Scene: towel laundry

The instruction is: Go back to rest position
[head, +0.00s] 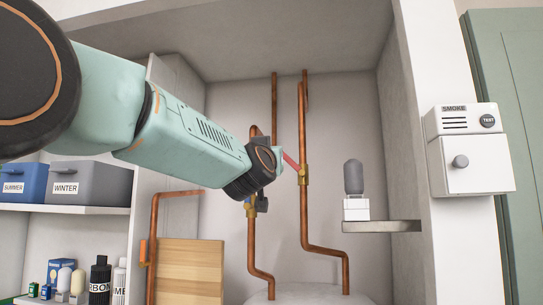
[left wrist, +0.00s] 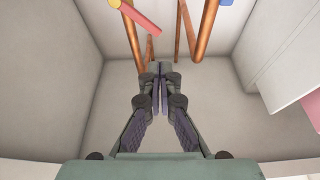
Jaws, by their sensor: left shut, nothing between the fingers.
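My left arm reaches in from the left across the head view, into a recess with copper pipes. My left gripper is mostly hidden behind its own wrist there. In the left wrist view my left gripper (left wrist: 160,92) is shut, its dark fingers together with nothing between them. A red valve handle (head: 290,161) shows just right of my wrist in the head view, and a red bar (left wrist: 135,18) is ahead and left of the fingertips in the wrist view. I cannot tell whether the gripper touches anything. My right gripper is in neither view.
Copper pipes (head: 304,210) rise in the recess. A small shelf (head: 385,226) holds a grey-topped white device (head: 355,190). A smoke box (head: 468,150) is on the right wall. Left shelves hold bins (head: 90,184) and bottles (head: 100,280). A wooden board (head: 190,270) stands below my arm.

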